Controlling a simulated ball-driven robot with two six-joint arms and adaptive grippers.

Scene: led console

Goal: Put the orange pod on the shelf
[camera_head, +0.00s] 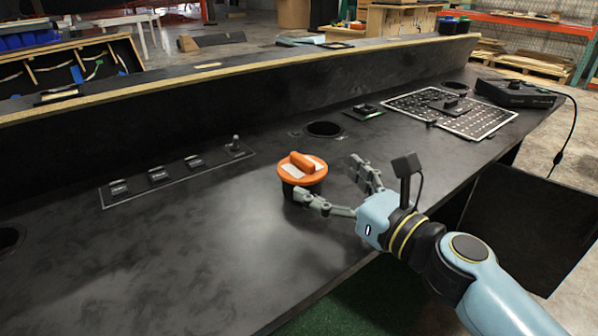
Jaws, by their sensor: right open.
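The orange pod (302,169) has a round orange top with a raised orange handle bar and a dark lower body. It stands upright on the black console desk (190,240), near its middle. My right gripper (326,182) comes in from the right, open. One finger is close to the pod's near right side, the other is farther back to its right; I cannot tell whether the near finger touches it. The raised back ledge (240,78) of the console, with a pale wooden edge, runs behind the pod; I cannot tell whether it is the shelf. My left gripper is out of view.
A switch panel (175,178) lies left of the pod. A round hole (324,129) opens behind it, with others at the left edge and far right. A perforated plate (450,112) and a black box with a cable (515,94) are at the right. The front left desk is clear.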

